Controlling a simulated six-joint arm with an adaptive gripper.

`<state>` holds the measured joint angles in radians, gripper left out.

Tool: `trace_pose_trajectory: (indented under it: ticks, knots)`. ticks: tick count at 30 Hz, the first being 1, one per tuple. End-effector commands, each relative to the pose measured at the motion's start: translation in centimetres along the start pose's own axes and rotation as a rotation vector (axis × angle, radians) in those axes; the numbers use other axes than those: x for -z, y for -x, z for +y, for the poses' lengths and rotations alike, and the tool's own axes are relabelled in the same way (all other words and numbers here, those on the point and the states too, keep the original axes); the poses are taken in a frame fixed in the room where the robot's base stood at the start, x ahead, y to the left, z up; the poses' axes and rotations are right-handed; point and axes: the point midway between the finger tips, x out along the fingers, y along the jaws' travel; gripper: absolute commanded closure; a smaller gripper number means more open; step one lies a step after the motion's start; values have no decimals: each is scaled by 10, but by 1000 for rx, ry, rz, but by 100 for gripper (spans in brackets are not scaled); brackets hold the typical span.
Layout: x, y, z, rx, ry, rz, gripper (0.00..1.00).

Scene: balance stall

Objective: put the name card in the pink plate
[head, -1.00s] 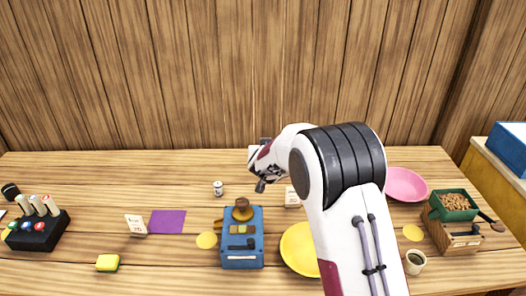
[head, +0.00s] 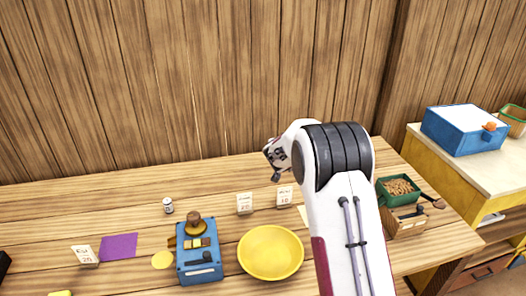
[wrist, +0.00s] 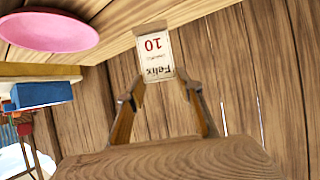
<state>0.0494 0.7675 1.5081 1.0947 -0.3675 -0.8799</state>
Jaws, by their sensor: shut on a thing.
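The name card (wrist: 154,52) reads "Felix 10" and appears upside down in the wrist view. My gripper (wrist: 161,78) is shut on its edge, with a fingertip at either side. In the head view the card (head: 285,196) is upright just below my gripper (head: 276,178); I cannot tell whether it touches the table. The pink plate (wrist: 48,30) is at the upper left of the wrist view and looks empty. In the head view it is hidden behind my arm.
A "20" card (head: 245,204) stands left of the held card. A yellow plate (head: 270,253), blue scale box (head: 199,262), can (head: 168,206) and purple mat (head: 119,246) lie nearby. A green tray (head: 398,190) sits right of my arm.

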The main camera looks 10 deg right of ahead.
Motion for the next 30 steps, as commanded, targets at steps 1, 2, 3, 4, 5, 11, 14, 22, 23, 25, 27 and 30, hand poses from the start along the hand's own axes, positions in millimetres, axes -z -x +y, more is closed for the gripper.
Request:
trace_pose_trajectory:
  ticks: [1,2,3,4,5,11,14,22,23,25,27,30]
  knots:
    - [4,-5,17,-25,-14,1,89]
    - [6,-8,26,-38,-21,1,89]
    - [9,-11,37,-55,-31,1,89]
    - [11,-14,46,-69,-38,1,89]
    - [12,-16,55,-82,-45,1,89]
    - [24,-28,115,-167,-91,1,89]
    - [30,-33,145,-210,-115,1,89]
    - [43,-40,215,-308,-167,1,89]
    - [44,-40,220,-314,-172,1,89]
    - [48,-40,225,-322,-176,1,89]
    - [51,-40,225,-323,-176,1,89]
    - [51,-39,227,-314,-170,-1,89]
